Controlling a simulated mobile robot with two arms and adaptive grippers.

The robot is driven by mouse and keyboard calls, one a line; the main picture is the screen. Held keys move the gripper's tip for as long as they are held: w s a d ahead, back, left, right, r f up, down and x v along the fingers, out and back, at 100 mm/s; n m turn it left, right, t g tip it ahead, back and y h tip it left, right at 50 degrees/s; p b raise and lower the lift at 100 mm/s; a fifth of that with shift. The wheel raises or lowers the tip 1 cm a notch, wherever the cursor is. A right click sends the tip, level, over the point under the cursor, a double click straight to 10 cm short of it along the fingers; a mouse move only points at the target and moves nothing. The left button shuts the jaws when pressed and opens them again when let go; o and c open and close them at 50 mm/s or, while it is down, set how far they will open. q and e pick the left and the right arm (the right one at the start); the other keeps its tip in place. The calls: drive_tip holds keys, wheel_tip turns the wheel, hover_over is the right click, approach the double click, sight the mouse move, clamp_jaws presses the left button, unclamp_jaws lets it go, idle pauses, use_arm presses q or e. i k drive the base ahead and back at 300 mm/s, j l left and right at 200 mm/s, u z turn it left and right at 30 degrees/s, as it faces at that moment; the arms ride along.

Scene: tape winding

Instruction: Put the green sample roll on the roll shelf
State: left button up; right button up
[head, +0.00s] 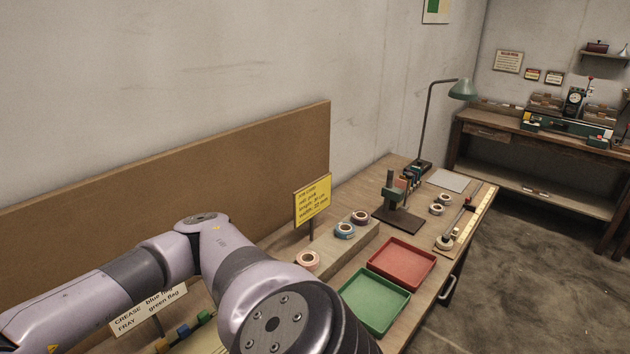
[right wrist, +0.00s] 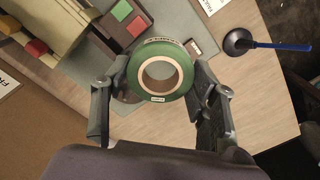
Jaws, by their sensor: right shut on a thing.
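The green sample roll (right wrist: 183,85), a green ring with a pale core and a printed label, shows in the right wrist view. My right gripper (right wrist: 160,76) is shut on it, one finger on each side, with the roll's open face toward the camera. In the head view a low raised ledge (head: 328,253), which looks like the roll shelf, holds a pink, a blue and a dark roll (head: 360,217) in a row. My left arm crosses the lower left of the head view; its gripper is out of frame. The right gripper is not seen there.
A yellow job card (head: 312,201) stands behind the ledge. A green tray (head: 375,301) and a red tray (head: 402,262) lie in front. The right wrist view shows a block with red and green squares (right wrist: 121,11) and a dark round object with a blue handle (right wrist: 238,42).

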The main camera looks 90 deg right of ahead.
sight(328, 248)
drive_tip(key=k+l+z, duration=0.15)
drive_tip(key=k, duration=0.35)
drive_tip(key=k+l+z, duration=0.15)
drive_tip(key=k, duration=0.3)
drive_tip(key=l+z, duration=0.1)
drive_tip(key=l, duration=0.4)
drive_tip(key=i+l+z, duration=0.1)
drive_tip(key=l, duration=0.35)
drive_tip(key=i+l+z, duration=0.1)
drive_tip(key=l, duration=0.4)
drive_tip(key=i+l+z, duration=0.15)
drive_tip(key=l, duration=0.3)
